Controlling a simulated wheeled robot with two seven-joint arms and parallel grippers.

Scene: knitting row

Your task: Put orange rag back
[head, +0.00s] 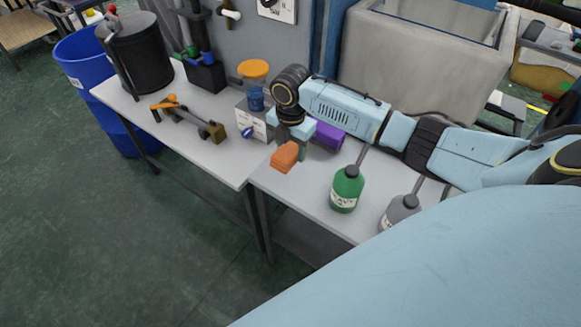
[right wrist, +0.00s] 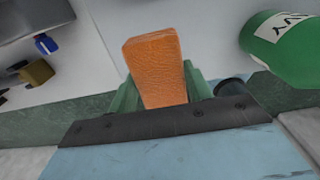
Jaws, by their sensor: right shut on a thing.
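The orange rag (head: 286,157) is a folded block between the fingers of my right gripper (head: 290,145), near the left edge of the right-hand table. In the right wrist view the orange rag (right wrist: 156,70) sticks out between the green fingers of my right gripper (right wrist: 158,92), which is shut on it. I cannot tell whether the rag touches the tabletop. A purple block (head: 328,136), perhaps another folded rag, lies just right of the gripper, partly behind it. My left gripper is not in view.
A green bottle (head: 347,189) and a grey bottle (head: 399,211) stand right of the gripper. An orange-lidded jar (head: 254,80) and a white-fronted box (head: 250,122) are behind left. A clamp-like tool (head: 190,118) lies on the left table. A grey basin (head: 420,55) stands behind.

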